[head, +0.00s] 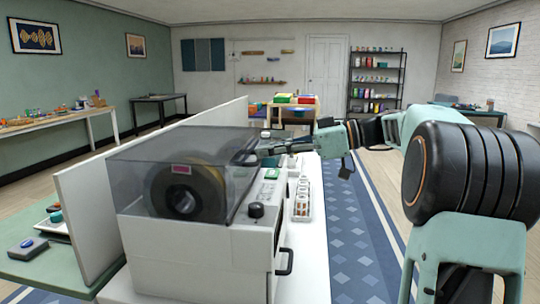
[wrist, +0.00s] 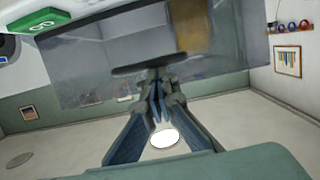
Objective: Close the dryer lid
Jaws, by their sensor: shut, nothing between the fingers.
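The dryer (head: 195,250) is a white box on the white table, with a smoky see-through lid (head: 165,143) over a dark spool (head: 185,192). The lid looks down or almost down on the body; I cannot tell whether a small gap is left. My gripper (head: 254,155) is at the lid's right edge, by a dark handle (head: 240,159). In the wrist view the shut fingertips (wrist: 157,88) are at the dark handle bar (wrist: 150,69), with the lid panel (wrist: 100,65) behind it. Nothing is held. I cannot tell whether the fingers touch the handle.
A green display (head: 271,174) and a black knob (head: 256,210) are on the dryer's right part. A black pull handle (head: 286,262) sticks out below. A white tray of small items (head: 303,198) lies to the right. A white partition (head: 85,215) stands at the left.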

